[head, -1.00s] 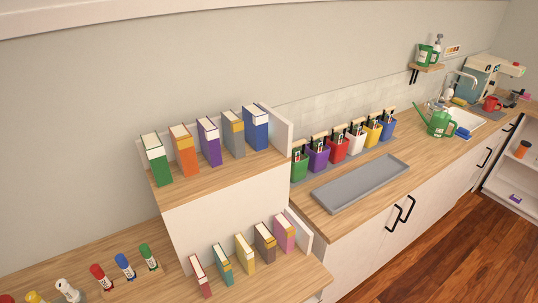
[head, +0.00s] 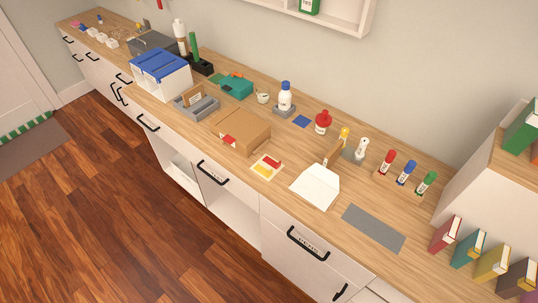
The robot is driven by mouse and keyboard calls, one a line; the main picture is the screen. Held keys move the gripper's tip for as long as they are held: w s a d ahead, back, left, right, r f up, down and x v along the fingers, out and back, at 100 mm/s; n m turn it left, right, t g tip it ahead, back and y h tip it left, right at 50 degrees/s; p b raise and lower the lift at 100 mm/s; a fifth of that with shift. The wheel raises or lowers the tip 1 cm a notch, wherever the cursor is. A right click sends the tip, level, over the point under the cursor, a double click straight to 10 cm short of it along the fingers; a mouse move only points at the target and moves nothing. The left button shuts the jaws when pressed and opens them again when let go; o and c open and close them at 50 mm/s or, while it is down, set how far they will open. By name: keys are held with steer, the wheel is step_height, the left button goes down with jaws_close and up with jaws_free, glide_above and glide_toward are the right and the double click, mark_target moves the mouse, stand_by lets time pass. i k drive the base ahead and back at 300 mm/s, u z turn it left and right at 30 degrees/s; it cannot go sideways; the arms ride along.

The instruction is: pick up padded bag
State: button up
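A white, flat envelope-like item with a pointed flap (head: 316,187) lies on the wooden counter right of the middle in the head view; it looks like the padded bag, though its padding cannot be made out. It lies near the counter's front edge, just left of a flat grey mat (head: 373,228). My gripper is not in view.
A brown cardboard box (head: 240,131) and a red and yellow card (head: 267,166) lie left of the envelope. Behind it stand a red bottle (head: 322,123) and several markers (head: 405,173). A blue-lidded bin (head: 160,73) stands farther left. Wooden floor in front is clear.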

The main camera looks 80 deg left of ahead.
mark_target(333, 155)
steer(key=u, duration=3.65)
steer(key=i, duration=1.5)
